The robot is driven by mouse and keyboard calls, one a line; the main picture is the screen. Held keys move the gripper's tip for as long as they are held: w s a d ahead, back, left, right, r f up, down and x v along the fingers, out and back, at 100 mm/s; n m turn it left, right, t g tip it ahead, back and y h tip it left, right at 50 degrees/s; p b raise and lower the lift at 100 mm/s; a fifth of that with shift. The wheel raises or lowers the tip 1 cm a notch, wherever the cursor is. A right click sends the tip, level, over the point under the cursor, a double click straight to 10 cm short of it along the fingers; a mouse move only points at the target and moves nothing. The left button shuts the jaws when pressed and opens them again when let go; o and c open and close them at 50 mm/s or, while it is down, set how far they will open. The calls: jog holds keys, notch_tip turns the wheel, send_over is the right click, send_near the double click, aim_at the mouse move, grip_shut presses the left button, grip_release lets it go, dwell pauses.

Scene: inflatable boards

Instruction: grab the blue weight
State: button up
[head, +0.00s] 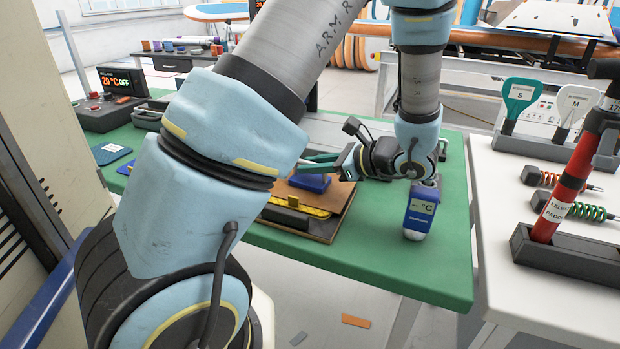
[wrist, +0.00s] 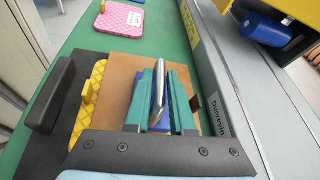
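The blue weight (head: 310,183) lies on a brown board (head: 335,196) on the green table in the head view. In the wrist view the blue weight (wrist: 158,92) shows between and below my fingers, partly hidden by them. My gripper (head: 322,160) has teal fingers and sits just above the weight in the head view. In the wrist view my gripper (wrist: 158,100) has its two fingers apart, one on each side of the blue part. A curved silver bar (wrist: 160,55) rises between them. I cannot tell whether the fingers touch the weight.
A yellow strip (wrist: 88,100) and a dark bar (wrist: 52,95) lie left of the board in the wrist view. A pink pad (wrist: 120,18) lies farther off.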

grip_shut()
dwell(0.9)
